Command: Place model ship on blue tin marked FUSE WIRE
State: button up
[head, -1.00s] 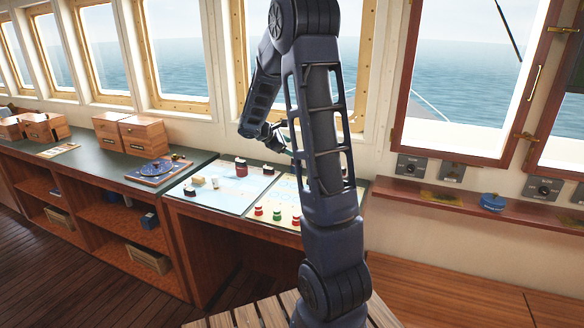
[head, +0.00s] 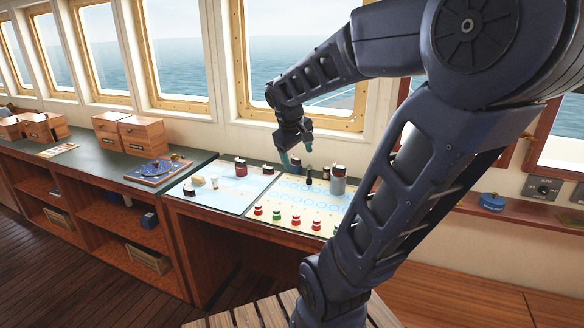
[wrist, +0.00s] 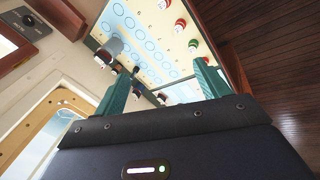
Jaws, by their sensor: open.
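Several small ship-like pieces stand on the chart desk, among them a red-and-white one (head: 241,168), a dark one (head: 268,169) and a grey one (head: 338,180). I cannot tell which is the model ship. A round blue tin (head: 492,202) sits on the ledge under the right windows; its lettering is too small to read. My gripper (head: 296,155) is open and empty, teal fingers pointing down above the back of the desk. In the wrist view the open fingers (wrist: 160,70) frame part of the desk, with the grey piece (wrist: 115,46) near the left finger.
Red and green pieces (head: 277,216) line the desk's front. A blue disc instrument (head: 158,170) and wooden boxes (head: 143,135) stand on the counter to the left. Another small blue item (head: 149,220) is on a shelf below. Windows and a wall rise behind the desk.

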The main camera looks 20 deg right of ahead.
jog(key=s+a+m+t+y, duration=0.2)
jog(key=s+a, duration=0.3)
jog(key=s, duration=0.3)
jog(key=shift+s+a+r+m+y, duration=0.25)
jog(key=shift+m+y, duration=0.35)
jog(key=shift+m, duration=0.3)
